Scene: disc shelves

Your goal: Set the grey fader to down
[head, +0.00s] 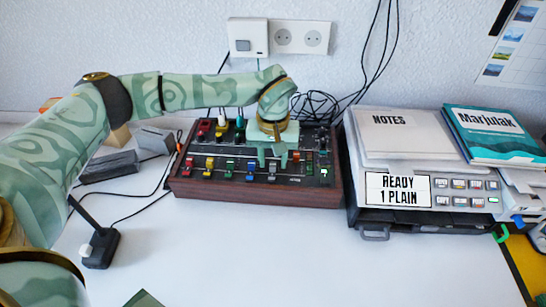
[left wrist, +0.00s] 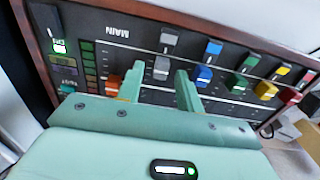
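The mixer (head: 260,200) is a dark panel in a brown wooden frame on the white table. Its coloured caps stand in rows. My left gripper (head: 273,164) points down over its right half. In the left wrist view, my left gripper (left wrist: 160,78) is open, one finger on either side of a grey fader cap (left wrist: 162,68). A gap shows beside the cap. Another grey cap (left wrist: 168,38) sits in line with it, nearer the panel edge marked MAIN. In the head view the fingers partly hide the grey fader. My right gripper is not in view.
Blue caps (left wrist: 204,75) stand beside one finger, an orange-red cap (left wrist: 112,82) beside the other. A machine labelled READY 1 PLAIN (head: 398,189) stands to the right. Black cables (head: 315,105) lie behind the mixer. The table in front is clear.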

